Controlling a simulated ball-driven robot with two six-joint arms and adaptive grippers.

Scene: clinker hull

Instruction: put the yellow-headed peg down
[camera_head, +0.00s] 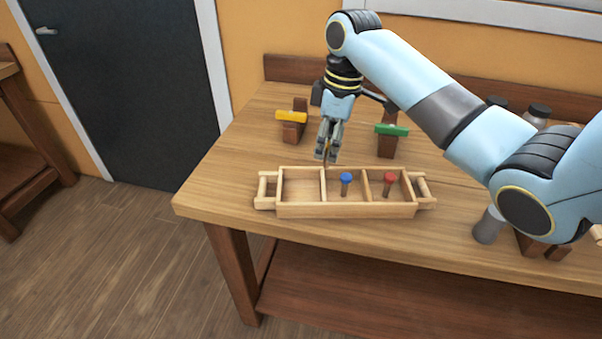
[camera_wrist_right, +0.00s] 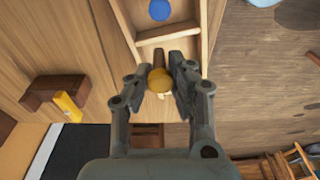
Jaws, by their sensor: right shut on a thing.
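My right gripper (camera_head: 326,155) is shut on the yellow-headed peg. The peg's round yellow head (camera_wrist_right: 160,82) shows between the fingers in the wrist view, with part of its brown shaft (camera_wrist_right: 158,58). In the head view the fingers hide most of the peg. The gripper is over the left end of the wooden tray (camera_head: 345,211), around its left compartment; I cannot tell if the peg touches the floor. A blue-headed peg (camera_head: 346,178) stands in the middle compartment and a red-headed peg (camera_head: 390,178) in the right one. My left gripper is not in view.
Behind the tray stand a wooden block with a yellow bar (camera_head: 291,116) and one with a green bar (camera_head: 392,130). The bench (camera_head: 225,190) is bare left of the tray.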

